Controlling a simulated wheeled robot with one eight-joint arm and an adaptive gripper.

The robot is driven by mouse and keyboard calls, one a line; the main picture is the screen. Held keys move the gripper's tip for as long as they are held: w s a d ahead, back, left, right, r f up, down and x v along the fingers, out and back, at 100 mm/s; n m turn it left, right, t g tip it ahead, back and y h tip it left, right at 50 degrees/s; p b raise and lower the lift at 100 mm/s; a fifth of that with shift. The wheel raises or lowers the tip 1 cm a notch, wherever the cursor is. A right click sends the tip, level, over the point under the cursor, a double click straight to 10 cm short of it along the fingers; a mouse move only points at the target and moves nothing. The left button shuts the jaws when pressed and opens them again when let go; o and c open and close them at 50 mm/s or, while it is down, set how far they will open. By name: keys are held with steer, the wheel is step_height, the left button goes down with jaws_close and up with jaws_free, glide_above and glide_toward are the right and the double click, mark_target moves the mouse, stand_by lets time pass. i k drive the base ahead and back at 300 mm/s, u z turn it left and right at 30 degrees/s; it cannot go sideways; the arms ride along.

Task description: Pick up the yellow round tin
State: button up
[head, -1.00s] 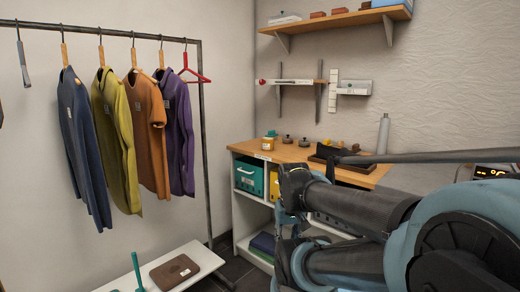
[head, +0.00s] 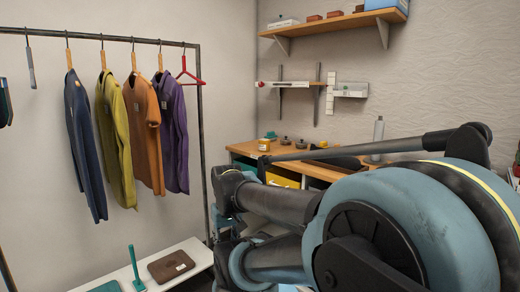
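A small yellow round tin (head: 264,145) with a pale band stands upright at the left part of the wooden bench top (head: 243,149), near its front edge. It is small in the head view, and nothing touches it that I can make out. My arm fills the lower right and reaches leftward in front of the bench. My gripper's fingers do not show, so I cannot see whether they are open or shut.
Dark round items (head: 285,141) and a grey bottle (head: 378,131) stand on the bench. A yellow bin (head: 283,180) sits below. A clothes rack (head: 203,120) and a low white bench (head: 190,259) with a brown case (head: 170,266) are at left.

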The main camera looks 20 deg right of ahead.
mark_target(264, 145)
steer(key=i, duration=0.95)
steer(key=z, duration=0.05)
